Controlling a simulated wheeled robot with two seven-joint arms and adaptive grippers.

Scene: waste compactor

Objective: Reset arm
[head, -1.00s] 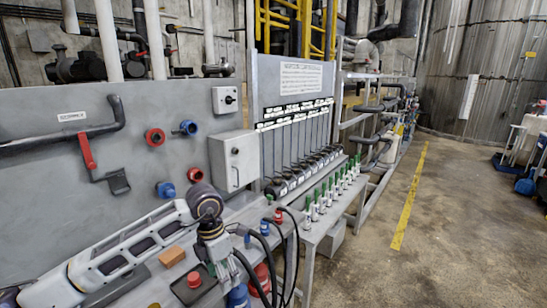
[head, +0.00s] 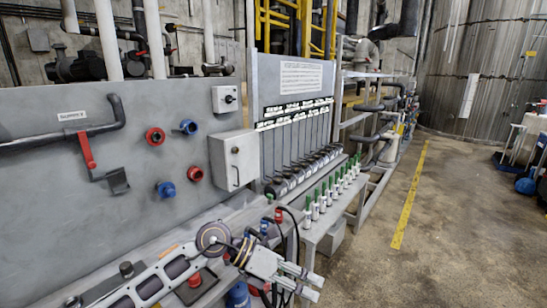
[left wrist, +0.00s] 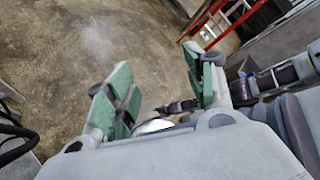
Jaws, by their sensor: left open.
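My left arm comes in from the lower left of the head view. It reaches right across the front bench, and its left gripper (head: 318,287) points right and slightly down past the bench's front edge. The left wrist view shows the two green-padded fingers (left wrist: 160,88) spread apart with nothing between them. Bare concrete floor lies beyond the fingers. My right gripper is in neither view.
A grey wall panel (head: 80,220) with a red-handled lever (head: 87,150) stands behind the arm. A red button (head: 195,279) and black hoses are close to the arm. Several green-topped fittings (head: 331,187) line the bench. Open floor (head: 440,250) lies right.

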